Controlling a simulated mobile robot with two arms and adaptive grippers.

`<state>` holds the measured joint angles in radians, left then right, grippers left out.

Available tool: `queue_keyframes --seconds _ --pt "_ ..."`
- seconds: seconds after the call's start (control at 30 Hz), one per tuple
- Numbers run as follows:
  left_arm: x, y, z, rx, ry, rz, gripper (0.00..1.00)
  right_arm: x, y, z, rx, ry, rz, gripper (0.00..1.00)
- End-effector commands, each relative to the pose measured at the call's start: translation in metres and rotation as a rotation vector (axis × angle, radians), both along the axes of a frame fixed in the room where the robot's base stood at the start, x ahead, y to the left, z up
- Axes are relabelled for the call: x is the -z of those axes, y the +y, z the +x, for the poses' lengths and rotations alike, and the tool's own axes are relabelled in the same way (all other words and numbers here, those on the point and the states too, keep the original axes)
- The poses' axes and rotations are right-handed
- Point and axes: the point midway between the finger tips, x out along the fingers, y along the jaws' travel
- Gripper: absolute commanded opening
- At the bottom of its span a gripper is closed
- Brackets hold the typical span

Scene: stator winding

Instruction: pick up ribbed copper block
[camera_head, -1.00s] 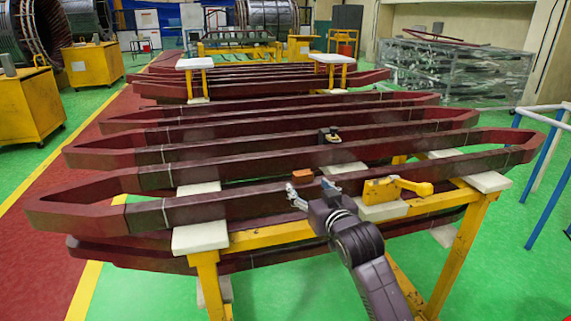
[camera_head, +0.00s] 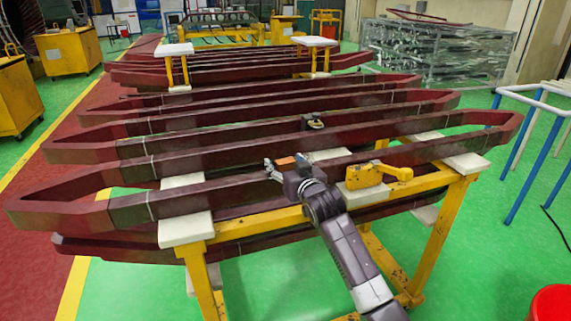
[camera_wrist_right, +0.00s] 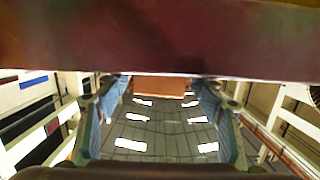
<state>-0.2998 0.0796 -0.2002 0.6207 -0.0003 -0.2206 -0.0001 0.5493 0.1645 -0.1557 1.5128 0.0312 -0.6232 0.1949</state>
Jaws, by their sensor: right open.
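The copper block (camera_head: 286,160) is a small orange piece among the dark red coil bars, left of a white pad; its ribs are too small to make out. In the right wrist view the orange block (camera_wrist_right: 160,86) shows beyond my fingers, centred between them and partly covered by a dark red bar. My right gripper (camera_head: 271,170) is open and empty, just left of and nearer than the block in the head view. In the wrist view its two fingers (camera_wrist_right: 160,108) stand wide apart. My left gripper is not in view.
A dark red coil bar (camera_wrist_right: 160,40) crosses the wrist view close to the fingers. A small dark object (camera_head: 312,122) sits farther back. A red round object (camera_head: 560,303) is at lower right.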

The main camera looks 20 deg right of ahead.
Motion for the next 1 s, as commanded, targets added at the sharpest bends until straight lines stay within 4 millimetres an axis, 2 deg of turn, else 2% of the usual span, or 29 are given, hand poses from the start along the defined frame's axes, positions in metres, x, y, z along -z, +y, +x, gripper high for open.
queue_keyframes --seconds 0.1,0.6,0.87,1.0 --pt "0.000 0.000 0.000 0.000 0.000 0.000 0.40 0.000 0.000 0.000 0.000 0.000 0.000 0.62" --pt "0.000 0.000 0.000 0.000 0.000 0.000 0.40 0.000 0.000 0.000 0.000 0.000 0.000 0.07" --pt "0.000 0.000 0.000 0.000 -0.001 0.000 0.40 -0.003 0.000 0.000 0.000 -0.004 0.000 0.06" --pt "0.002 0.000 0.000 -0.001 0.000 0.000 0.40 -0.011 0.000 0.000 0.000 -0.007 0.000 0.06"
